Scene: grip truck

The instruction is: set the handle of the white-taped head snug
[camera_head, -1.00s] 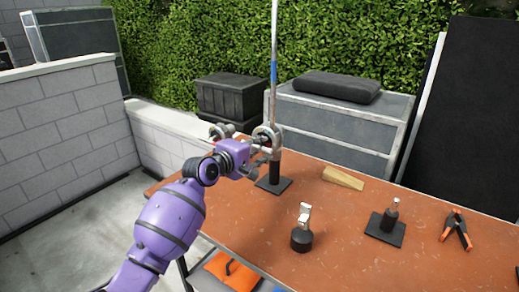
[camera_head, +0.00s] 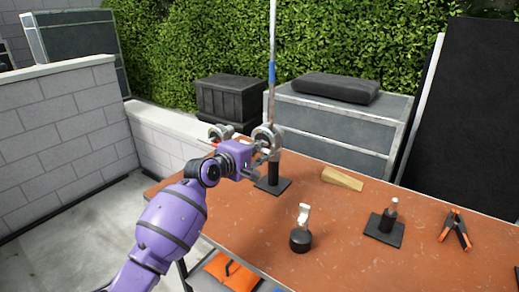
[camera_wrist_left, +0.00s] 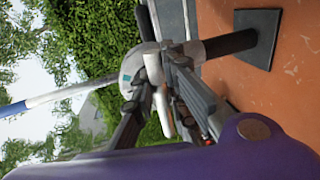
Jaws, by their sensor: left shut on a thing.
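A round grey-white grip head (camera_head: 267,138) sits on top of a black post (camera_head: 273,172), with a tall thin rod (camera_head: 272,100) running up from it. The rod has a blue band. In the left wrist view the head (camera_wrist_left: 138,68) is large and close, with a small teal mark. My left gripper (camera_head: 259,157) is at the head's left and front side. In the left wrist view its fingers (camera_wrist_left: 162,76) are closed about a pale handle (camera_wrist_left: 163,115) by the head. My right gripper is not in view.
The post's black base plate (camera_head: 272,187) rests on the orange-brown table (camera_head: 330,245). A second round head (camera_head: 220,131) shows behind my wrist. A wooden wedge (camera_head: 342,179), black-based piece (camera_head: 301,240), small post on a plate (camera_head: 384,228) and clamp (camera_head: 455,231) stand to the right.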

